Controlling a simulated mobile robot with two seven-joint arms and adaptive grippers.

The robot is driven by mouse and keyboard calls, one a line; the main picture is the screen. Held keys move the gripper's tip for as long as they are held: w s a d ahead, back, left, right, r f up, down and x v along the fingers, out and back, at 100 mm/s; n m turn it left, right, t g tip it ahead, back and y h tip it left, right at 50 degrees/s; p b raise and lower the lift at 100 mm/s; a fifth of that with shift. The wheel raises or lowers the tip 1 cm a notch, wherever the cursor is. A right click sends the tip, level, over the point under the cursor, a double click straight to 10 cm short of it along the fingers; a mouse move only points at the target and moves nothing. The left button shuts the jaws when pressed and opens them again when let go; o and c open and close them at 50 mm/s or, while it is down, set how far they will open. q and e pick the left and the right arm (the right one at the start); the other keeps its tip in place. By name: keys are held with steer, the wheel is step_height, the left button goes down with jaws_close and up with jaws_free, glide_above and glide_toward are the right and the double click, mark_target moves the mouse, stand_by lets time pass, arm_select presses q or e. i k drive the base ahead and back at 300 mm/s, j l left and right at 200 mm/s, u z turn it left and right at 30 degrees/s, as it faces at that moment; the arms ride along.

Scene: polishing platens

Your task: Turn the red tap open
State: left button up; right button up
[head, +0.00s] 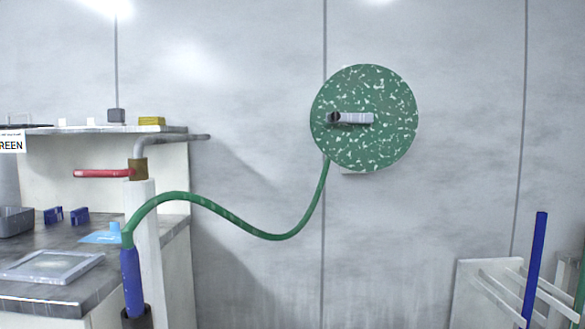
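The red tap handle (103,173) is a straight red lever. It points left from a brass-coloured valve body (138,169) on top of a white post, at the left of the head view. A grey pipe (142,146) rises from the valve body toward the shelf edge. Neither of my grippers shows in the head view.
The speckled green reel (390,120) hangs on the grey wall. A bench (60,240) at left carries a shallow grey tray (52,267), blue blocks and a grey bin. A shelf (100,130) is above it. A rack with a blue pole (535,265) stands lower right.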

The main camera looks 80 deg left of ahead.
mark_target(126, 173)
steer(key=u, duration=3.5)
